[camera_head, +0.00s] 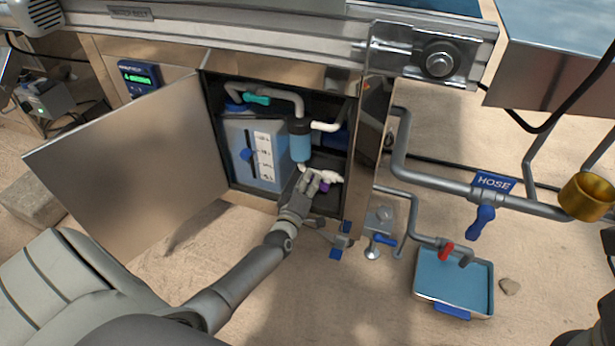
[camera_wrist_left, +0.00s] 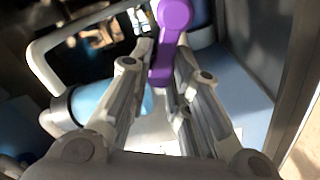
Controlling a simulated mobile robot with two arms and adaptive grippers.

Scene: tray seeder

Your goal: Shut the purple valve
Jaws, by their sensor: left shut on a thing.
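The purple valve (camera_wrist_left: 174,18) shows in the left wrist view as a purple lever, its lower end between the fingers of my left gripper (camera_wrist_left: 166,62). In the head view only a small purple part of the valve (camera_head: 324,187) shows beside the fingers. My left gripper (camera_head: 312,180) reaches into the open cabinet and is shut on the valve's lever. The pipe behind the valve is mostly hidden by the gripper. My right gripper is not in view.
The cabinet door (camera_head: 130,170) stands open at the left. Inside are a blue tank (camera_head: 238,140), a blue filter cylinder (camera_head: 300,145) and a teal valve (camera_head: 256,99). A metal post (camera_head: 372,110) borders the right. Outside are a blue hose valve (camera_head: 482,220) and a red valve (camera_head: 446,250).

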